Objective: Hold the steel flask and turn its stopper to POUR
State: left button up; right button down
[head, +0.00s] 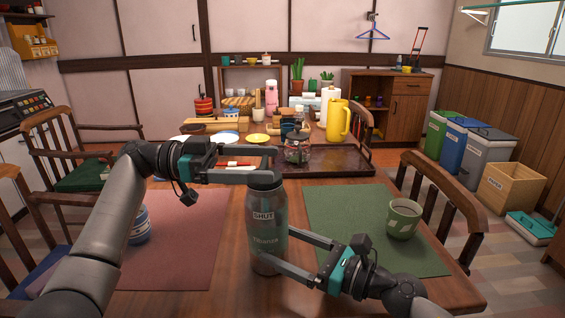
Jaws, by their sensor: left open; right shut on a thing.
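The steel flask (266,232) stands upright on the wooden table between two mats, with a dark stopper (264,181) on top. My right gripper (270,252) is shut on the flask's lower body, coming from the right. My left gripper (269,163) is open at stopper height, its fingers reaching in from the left, close to the stopper's top. I cannot tell if they touch the stopper.
A green cup (403,218) stands on the green mat (345,205) at right. A blue-banded jar (139,224) is on the red mat (185,250), partly behind my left arm.

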aim_at(267, 163)
pick_arm(q)
jog(key=shift+s+d, duration=0.15)
jog(key=shift+d, duration=0.85)
jog(key=shift+s+d, duration=0.1)
jog(key=shift+d, duration=0.9)
jog(key=shift+c, duration=0.4)
jog(key=c, duration=1.2)
jog(key=shift+c, duration=0.3)
